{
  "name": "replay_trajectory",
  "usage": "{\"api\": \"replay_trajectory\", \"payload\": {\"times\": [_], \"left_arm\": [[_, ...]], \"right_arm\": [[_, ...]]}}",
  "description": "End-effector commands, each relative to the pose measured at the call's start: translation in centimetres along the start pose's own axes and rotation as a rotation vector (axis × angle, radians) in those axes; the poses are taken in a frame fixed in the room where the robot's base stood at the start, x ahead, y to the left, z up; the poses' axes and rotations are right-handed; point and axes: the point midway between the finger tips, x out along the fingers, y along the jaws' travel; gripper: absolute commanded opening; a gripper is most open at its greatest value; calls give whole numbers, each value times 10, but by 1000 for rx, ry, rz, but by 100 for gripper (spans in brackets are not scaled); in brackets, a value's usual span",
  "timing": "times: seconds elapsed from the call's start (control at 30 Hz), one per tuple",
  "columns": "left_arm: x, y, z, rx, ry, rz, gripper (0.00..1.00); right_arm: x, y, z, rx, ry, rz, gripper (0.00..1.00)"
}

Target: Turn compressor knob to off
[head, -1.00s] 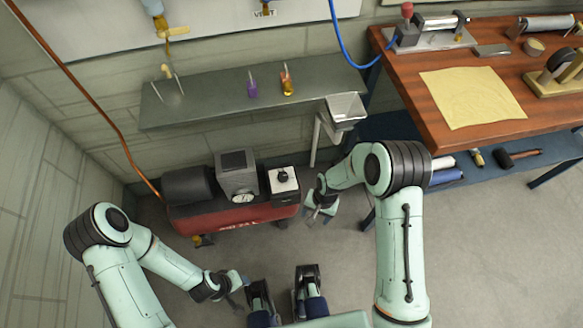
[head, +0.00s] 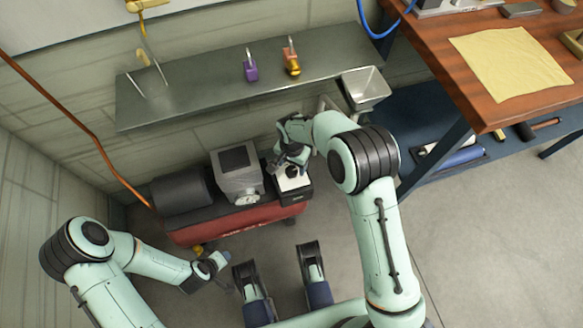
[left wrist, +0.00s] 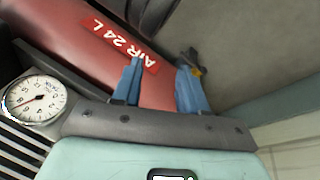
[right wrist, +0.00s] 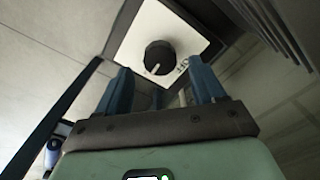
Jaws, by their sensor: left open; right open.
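The compressor (head: 235,222) has a red tank, a grey motor block and a white switch plate (head: 300,183) at its right end. The black knob (head: 292,171) sits on that plate. In the right wrist view the knob (right wrist: 160,57) is round with a white pointer line, on the white plate (right wrist: 185,25). My right gripper (head: 287,163) is at the switch plate; its open, empty fingers (right wrist: 160,90) show below the knob, pointing at it. I cannot tell whether they touch it. My left gripper (head: 222,262) is open and empty in front of the red tank (left wrist: 75,40).
A round gauge (left wrist: 35,100) is on the compressor's front. A wooden workbench (head: 440,50) stands at the right. The floor (head: 480,240) is clear.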

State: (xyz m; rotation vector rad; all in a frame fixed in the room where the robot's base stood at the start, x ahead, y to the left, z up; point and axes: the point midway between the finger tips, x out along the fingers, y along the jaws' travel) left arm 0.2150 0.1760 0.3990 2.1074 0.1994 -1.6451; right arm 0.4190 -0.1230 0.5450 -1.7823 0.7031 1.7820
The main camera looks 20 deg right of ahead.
Motion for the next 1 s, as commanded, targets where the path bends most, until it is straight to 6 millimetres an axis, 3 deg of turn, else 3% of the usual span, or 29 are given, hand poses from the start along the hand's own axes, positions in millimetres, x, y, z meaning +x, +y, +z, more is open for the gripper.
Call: {"api": "replay_trajectory", "payload": {"times": [0.03, 0.2, 0.53, 0.57, 0.7, 0.73, 1.0], "left_arm": [[4, -2, 0, -2, 1, -3, 43], [9, -9, 10, -8, -30, -15, 43], [9, -11, 12, -10, -37, -19, 43], [9, -11, 12, -10, -37, -19, 43], [9, -11, 12, -10, -37, -19, 43], [9, -11, 12, -10, -37, -19, 43], [9, -10, 11, -9, -35, -17, 43]], "right_arm": [[10, 0, 0, 0, -2, 3, 69], [24, 0, 0, 0, -1, 1, 69], [27, 0, 0, 0, 0, 0, 69], [27, 0, 0, 0, 0, 0, 65], [27, 0, 0, 0, 0, 0, 20], [27, 0, 0, 0, 0, 0, 12], [27, 0, 0, -18, 0, 0, 13]]}}
